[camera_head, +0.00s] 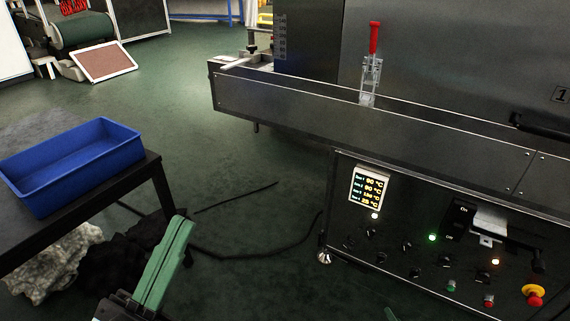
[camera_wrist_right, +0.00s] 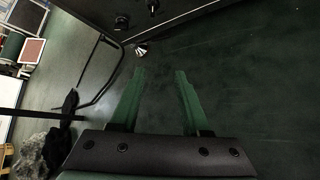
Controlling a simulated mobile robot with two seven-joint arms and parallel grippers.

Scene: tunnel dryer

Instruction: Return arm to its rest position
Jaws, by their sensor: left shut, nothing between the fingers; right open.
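My left gripper (camera_head: 182,228) shows green at the bottom left in the head view, over the dark floor beside the table. Its fingers are shut with nothing between them. My right gripper (camera_wrist_right: 160,72) is open and empty in the right wrist view, its two green fingers apart above the dark green floor. In the head view only a small green bit of my right gripper (camera_head: 390,314) shows at the bottom edge; the rest is outside the picture.
The dryer (camera_head: 300,110) with its control panel (camera_head: 420,250) fills the right side. A red-handled clamp (camera_head: 373,65) stands on its rail. A blue bin (camera_head: 75,160) sits on a dark table (camera_head: 140,172) at left. A black cable (camera_head: 250,252) lies on the floor between.

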